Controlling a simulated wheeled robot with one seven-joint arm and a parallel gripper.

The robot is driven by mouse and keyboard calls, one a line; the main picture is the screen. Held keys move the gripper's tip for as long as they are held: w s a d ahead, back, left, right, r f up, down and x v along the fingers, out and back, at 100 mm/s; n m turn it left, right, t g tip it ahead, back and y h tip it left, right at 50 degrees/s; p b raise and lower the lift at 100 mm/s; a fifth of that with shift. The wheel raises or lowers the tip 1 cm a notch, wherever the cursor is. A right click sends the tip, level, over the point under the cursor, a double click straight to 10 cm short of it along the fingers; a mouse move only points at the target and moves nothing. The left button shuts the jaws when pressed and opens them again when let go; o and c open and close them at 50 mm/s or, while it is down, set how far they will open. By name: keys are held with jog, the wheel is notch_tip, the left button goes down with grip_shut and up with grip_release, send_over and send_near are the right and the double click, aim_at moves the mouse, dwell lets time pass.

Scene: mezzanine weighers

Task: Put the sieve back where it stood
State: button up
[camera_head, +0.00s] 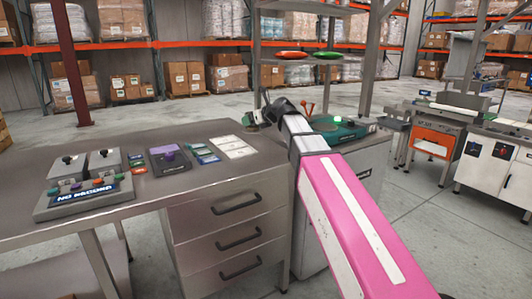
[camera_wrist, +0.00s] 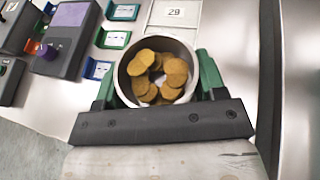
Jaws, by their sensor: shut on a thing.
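The sieve (camera_wrist: 185,45) appears in the wrist view as a round, grey-metal-walled vessel with several brown discs inside. Its mesh is hidden. My gripper (camera_wrist: 155,82) is shut on it, with green fingers at its left and right sides. In the head view my gripper (camera_head: 262,116) is at the far end of the pink arm, over the right end of the grey workbench (camera_head: 190,190). The sieve is small and unclear there. I cannot tell whether it touches the bench top.
A control panel (camera_head: 85,197) stands at the left. A green machine (camera_head: 340,128) is right of the bench. Red (camera_head: 292,55) and green (camera_head: 328,55) dishes are behind.

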jog(key=shift+a+f, duration=0.15)
jog(key=shift+a, duration=0.05)
jog(key=w+d+f, duration=0.2)
jog(key=w, duration=0.1)
jog(key=w+d+f, duration=0.2)
jog(key=w, duration=0.1)
jog(key=w+d+f, duration=0.2)
jog(key=w, duration=0.1)
jog(key=shift+d+f, duration=0.3)
jog(key=shift+f, duration=2.15)
jog(key=o, duration=1.2)
jog(key=shift+f, duration=0.1)
jog(key=v, duration=1.2)
jog(key=shift+d, duration=0.1)
